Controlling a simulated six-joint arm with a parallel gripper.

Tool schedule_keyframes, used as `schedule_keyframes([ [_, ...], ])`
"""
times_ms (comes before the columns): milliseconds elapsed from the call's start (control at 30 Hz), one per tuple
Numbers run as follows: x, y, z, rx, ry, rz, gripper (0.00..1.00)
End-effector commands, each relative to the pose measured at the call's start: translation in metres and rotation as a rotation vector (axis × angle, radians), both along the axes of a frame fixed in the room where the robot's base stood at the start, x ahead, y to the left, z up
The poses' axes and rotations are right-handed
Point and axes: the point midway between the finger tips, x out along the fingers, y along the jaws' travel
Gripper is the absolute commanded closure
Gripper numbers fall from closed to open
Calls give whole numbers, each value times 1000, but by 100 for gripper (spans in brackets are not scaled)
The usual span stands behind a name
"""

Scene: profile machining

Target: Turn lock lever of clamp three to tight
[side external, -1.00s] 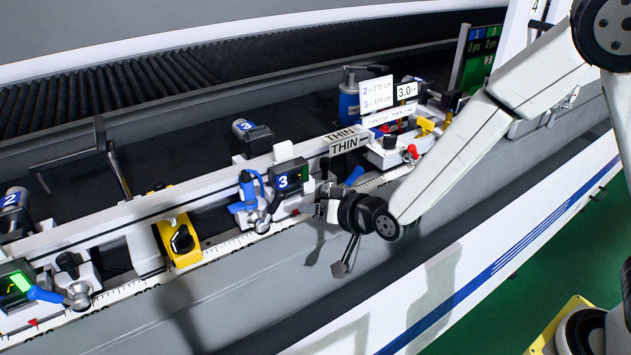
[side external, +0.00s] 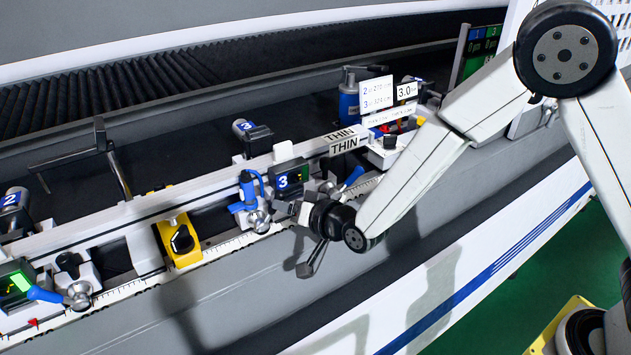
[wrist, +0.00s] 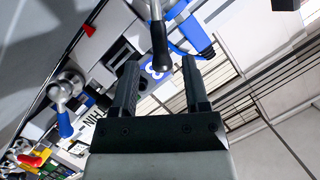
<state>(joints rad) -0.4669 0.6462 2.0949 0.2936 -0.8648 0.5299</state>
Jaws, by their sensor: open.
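Clamp three (side external: 288,177) shows as a dark box with a blue "3" badge on the rail. A blue lever (side external: 351,177) with a silver hub is to its right; it also shows at the left of the wrist view (wrist: 65,124). A blue handle (side external: 249,187) and another silver hub (side external: 259,221) are to its left. My gripper (side external: 296,208) is in front of the clamp, open and empty. In the wrist view, a silver rod with a black grip (wrist: 159,45) reaches toward the gap between my fingertips (wrist: 158,62). Contact cannot be told.
A yellow block with a black knob (side external: 181,240) sits on the rail to the left. Clamp two (side external: 16,283) is farther left. A THIN sign (side external: 345,144) is behind my gripper. The grey face (side external: 240,295) below the rail is clear.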

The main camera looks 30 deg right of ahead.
Motion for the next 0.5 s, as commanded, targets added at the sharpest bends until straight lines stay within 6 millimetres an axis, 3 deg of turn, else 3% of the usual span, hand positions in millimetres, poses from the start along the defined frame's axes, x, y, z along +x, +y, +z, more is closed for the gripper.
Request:
schedule_keyframes([
  [500, 42, 10, -15, 0, 2, 1, 41],
])
